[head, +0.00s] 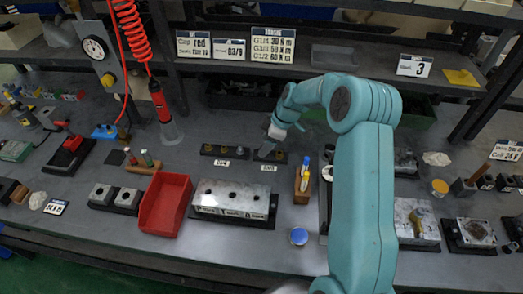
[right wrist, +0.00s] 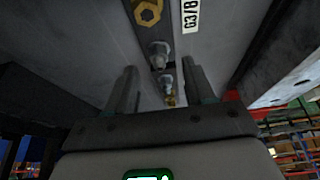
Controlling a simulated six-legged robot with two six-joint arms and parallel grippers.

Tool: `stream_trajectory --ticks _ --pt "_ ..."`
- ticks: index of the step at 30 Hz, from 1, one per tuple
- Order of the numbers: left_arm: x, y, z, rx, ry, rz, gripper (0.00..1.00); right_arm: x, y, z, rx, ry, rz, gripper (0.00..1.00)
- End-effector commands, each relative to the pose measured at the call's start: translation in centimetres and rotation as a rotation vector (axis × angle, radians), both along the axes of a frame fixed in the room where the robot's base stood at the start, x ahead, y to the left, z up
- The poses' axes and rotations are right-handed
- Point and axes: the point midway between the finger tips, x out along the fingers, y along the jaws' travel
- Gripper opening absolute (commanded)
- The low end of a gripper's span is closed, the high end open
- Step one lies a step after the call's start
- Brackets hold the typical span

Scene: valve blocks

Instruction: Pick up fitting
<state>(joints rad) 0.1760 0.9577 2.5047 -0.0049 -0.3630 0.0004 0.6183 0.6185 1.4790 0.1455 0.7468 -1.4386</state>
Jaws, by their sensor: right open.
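My right gripper (head: 268,150) reaches down at the rack behind the metal block in the head view. It also shows in the right wrist view (right wrist: 160,88), with its two fingers apart. A grey metal fitting (right wrist: 159,52) stands in a dark strip, seen just beyond and between the fingertips. A second fitting (right wrist: 168,84) shows between the fingers in the picture; I cannot tell whether either finger touches it. The dark fitting rack (head: 222,151) lies on the bench left of the gripper. My left gripper is not in view.
A metal block with holes (head: 232,196) lies in front of the rack. A red bin (head: 165,205) stands to its left. A wooden holder (head: 302,190) with markers stands right of the rack. A G3/8 label (right wrist: 190,15) lies beside the strip.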

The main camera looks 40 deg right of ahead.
Motion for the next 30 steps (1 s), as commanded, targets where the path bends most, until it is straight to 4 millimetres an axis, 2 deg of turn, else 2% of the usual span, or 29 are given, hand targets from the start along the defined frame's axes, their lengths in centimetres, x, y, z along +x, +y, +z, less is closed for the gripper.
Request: stream_trajectory --ticks 1,6,13,14,18,30 --pt "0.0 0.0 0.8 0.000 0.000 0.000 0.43 0.2 0.2 -0.5 0.003 0.005 0.001 0.53" --pt "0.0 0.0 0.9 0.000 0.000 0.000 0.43 0.8 0.6 -2.4 0.000 0.001 0.000 0.53" --pt "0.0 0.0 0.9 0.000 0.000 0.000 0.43 0.9 0.6 -2.6 -0.001 -0.001 0.001 0.53" --pt "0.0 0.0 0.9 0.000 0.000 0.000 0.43 0.9 0.6 -2.6 -0.001 -0.001 0.000 0.47" --pt "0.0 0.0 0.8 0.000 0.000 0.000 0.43 0.9 0.6 -2.6 -0.001 -0.001 0.000 0.01" --pt "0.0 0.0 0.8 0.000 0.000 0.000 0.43 0.9 0.6 -2.2 -0.002 -0.001 0.000 0.00"
